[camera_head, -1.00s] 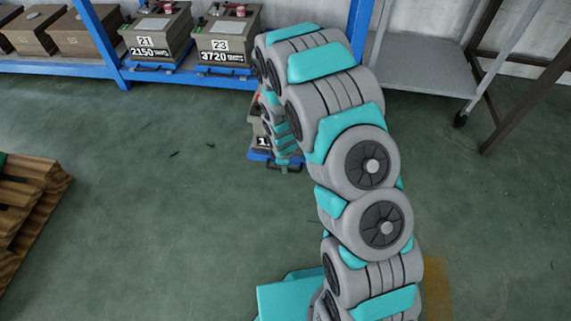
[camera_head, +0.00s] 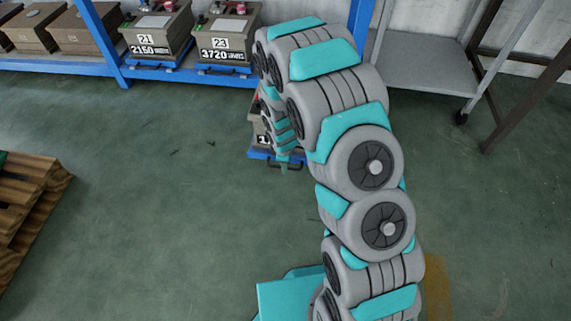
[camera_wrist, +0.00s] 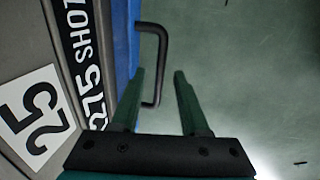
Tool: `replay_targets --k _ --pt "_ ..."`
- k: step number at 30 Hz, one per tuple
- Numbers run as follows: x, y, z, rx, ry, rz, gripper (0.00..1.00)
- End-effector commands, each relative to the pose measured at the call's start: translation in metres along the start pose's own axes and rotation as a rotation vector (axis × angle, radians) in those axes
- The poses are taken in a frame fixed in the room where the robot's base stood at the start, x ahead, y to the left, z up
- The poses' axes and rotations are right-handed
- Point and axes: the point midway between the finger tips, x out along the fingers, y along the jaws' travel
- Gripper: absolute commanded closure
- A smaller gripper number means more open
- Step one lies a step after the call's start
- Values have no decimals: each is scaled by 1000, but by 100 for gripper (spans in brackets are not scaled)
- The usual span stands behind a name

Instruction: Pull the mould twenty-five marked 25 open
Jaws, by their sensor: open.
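The mould marked 25 (camera_wrist: 40,112) fills the left of the wrist view, with its white number plate, black lettered strip and blue base edge. Its black bar handle (camera_wrist: 163,60) sticks out from the blue edge. My gripper (camera_wrist: 160,74) is open, one finger on each side of the handle bar in the picture. Contact cannot be told. In the head view a mould (camera_head: 257,134) on a blue base sits lower and nearer than the shelf moulds, largely hidden behind my arm. A dark handle shows at its front. My gripper is mostly hidden there.
A blue rack (camera_head: 80,66) at the back holds several moulds, including 21 (camera_head: 157,38) and 23 (camera_head: 227,42). A grey cart (camera_head: 425,75) stands at the back right. A wooden pallet (camera_head: 28,195) lies at left. The floor between is clear.

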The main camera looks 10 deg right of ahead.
Motion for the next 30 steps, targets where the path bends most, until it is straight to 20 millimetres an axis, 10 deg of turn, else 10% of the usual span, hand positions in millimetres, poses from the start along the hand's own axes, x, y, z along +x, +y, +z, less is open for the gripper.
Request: replay_targets --k 15,30 --pt "-63 0 0 0 1 0 55" --pt "-66 0 0 1 0 0 55"
